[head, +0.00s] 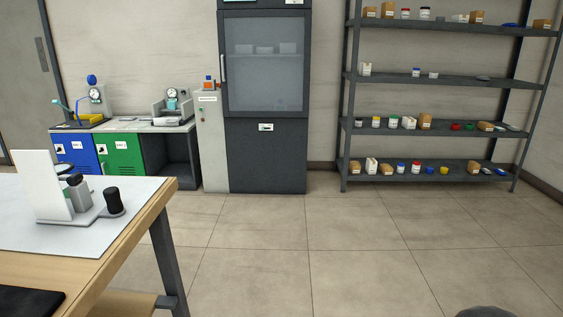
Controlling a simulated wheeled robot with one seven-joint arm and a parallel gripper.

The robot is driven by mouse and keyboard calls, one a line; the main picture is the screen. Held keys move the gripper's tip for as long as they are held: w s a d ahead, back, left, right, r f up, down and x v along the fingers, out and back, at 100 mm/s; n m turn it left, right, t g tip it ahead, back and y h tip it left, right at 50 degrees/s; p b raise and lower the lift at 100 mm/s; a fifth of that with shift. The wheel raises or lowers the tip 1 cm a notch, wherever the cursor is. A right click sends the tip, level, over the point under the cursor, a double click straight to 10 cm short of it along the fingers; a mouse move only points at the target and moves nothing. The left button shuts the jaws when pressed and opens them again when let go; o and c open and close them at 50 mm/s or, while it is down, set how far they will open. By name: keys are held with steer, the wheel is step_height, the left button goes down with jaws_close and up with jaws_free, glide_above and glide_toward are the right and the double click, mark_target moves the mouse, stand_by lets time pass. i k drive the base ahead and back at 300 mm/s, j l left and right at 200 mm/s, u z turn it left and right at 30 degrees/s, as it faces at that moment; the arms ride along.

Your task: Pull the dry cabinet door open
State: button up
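The dry cabinet (267,158) is a tall dark grey cabinet against the back wall, a little left of centre in the head view. Its upper door (264,88) has a large tinted glass pane and looks shut. A light vertical handle (223,69) runs along the door's left edge. Pale items on a shelf show dimly through the glass. A small white label (266,127) is on the lower dark panel. My gripper is not in view.
A wooden workbench (160,203) with a white mat fills the lower left. A narrow grey cabinet (212,150) and a low bench with blue and green doors (121,153) stand left of the dry cabinet. A stocked shelf rack (432,83) stands right. The tiled floor (300,240) between is clear.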

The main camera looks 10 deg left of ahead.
mark_target(221, 15)
steer(key=i+u, duration=0.15)
steer(key=i, duration=0.6)
steer(key=i+u, duration=0.1)
steer(key=i, duration=0.65)
steer(key=i+l+u, duration=0.15)
steer(key=i, duration=0.6)
